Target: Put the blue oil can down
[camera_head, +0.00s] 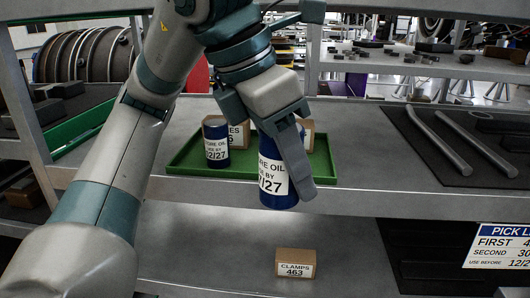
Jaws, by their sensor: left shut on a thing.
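My left gripper (278,150) comes in from the left and is shut on a blue oil can (280,195). The can is upright, with a white label reading "ORE OIL" and "12/27" in part. It is in front of the green tray (185,172) on the middle shelf, and its lower end overlaps the shelf's front edge in the picture. I cannot tell whether it touches anything below. A second blue oil can (216,158) stands in the tray at its left. My right gripper is not in view.
Small cardboard boxes (238,137) stand in the tray, partly hidden. A clamps box (296,263) sits on the lower shelf (200,250). Grey pipes (439,142) lie on a dark mat at right. A pick list sign (500,246) hangs at lower right. Bare shelf lies between tray and mat.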

